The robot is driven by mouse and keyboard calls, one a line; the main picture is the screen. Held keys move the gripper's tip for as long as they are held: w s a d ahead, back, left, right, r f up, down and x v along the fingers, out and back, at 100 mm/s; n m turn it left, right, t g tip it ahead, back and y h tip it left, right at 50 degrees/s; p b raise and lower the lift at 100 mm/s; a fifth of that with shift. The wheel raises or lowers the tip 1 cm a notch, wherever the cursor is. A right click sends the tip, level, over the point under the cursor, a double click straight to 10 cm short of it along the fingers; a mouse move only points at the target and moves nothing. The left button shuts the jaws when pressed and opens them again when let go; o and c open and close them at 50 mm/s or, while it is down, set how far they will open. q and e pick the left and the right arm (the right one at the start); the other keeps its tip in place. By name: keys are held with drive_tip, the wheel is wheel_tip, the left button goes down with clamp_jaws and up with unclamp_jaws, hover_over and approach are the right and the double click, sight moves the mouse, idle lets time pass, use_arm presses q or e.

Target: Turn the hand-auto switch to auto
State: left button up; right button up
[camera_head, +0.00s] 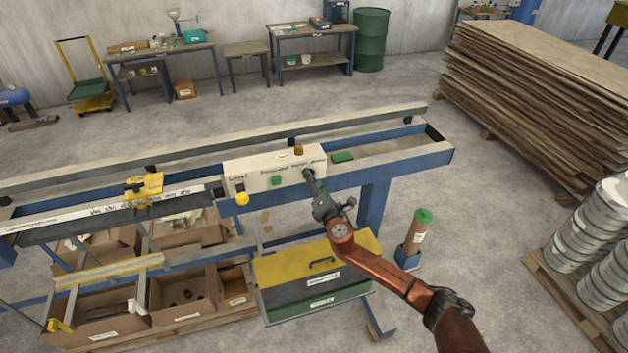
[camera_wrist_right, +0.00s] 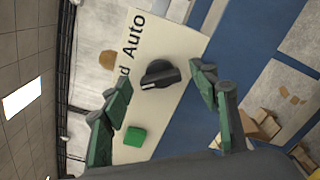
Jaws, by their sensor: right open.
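The hand-auto switch is a black rotary knob (camera_wrist_right: 160,75) on a cream control panel (camera_wrist_right: 185,55); in the right wrist view the word "Auto" and part of another word are printed beside it. My right gripper (camera_wrist_right: 160,95) is open, with its green fingers on either side of the knob in that view and apart from it. My left gripper does not show.
Below stand a yellow-topped box (camera_head: 285,262) and cardboard boxes (camera_head: 180,300). A green-capped cylinder (camera_head: 416,235) stands at right.

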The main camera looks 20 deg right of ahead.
drive_tip(key=shift+w, duration=0.15)
drive_tip(key=shift+c, duration=0.4)
drive_tip(key=c, duration=1.1)
drive_tip(key=shift+f, duration=0.1)
drive_tip(key=shift+f+m+b, duration=0.15)
drive_tip(key=shift+m+b, duration=1.3)
drive_tip(key=shift+m, duration=2)
drive_tip(key=shift+f+m+b, duration=0.15)
drive_tip(key=shift+m+b, duration=1.25)
drive_tip(key=shift+m, duration=2.05)
